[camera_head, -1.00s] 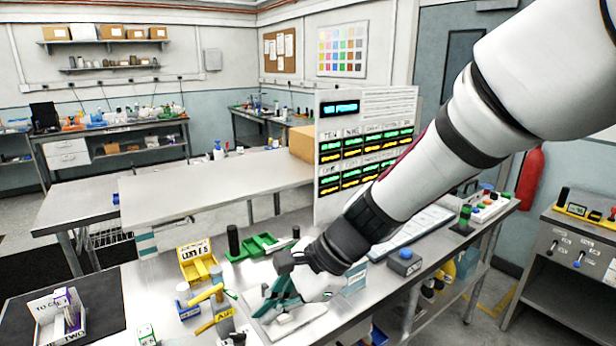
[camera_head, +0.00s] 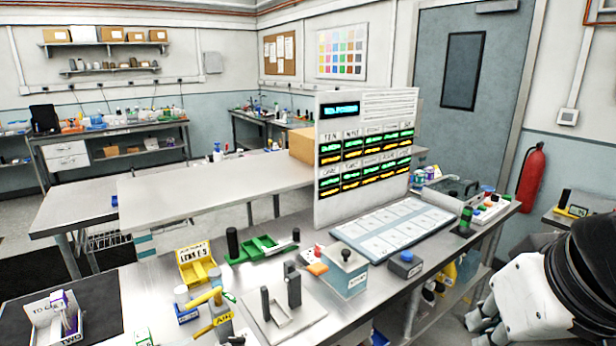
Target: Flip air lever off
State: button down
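The air lever (camera_head: 204,298) is a yellow handle at the front of the bench, in the lower left of the head view. It lies roughly sideways on top of a grey post (camera_head: 222,326) that carries a yellow label reading "AIR". Its left end slants down toward a small blue and white container. My gripper (camera_head: 478,322) is at the lower right, well away from the lever and off the bench's right side. Nothing touches the lever.
A grey fixture with dark uprights (camera_head: 283,305) stands just right of the lever. A yellow bin (camera_head: 196,265) and green tray (camera_head: 262,248) are behind it. A box with a black knob (camera_head: 346,270) and the tall display panel (camera_head: 330,205) stand farther right.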

aim_at(216, 293)
jog(key=u, duration=1.4)
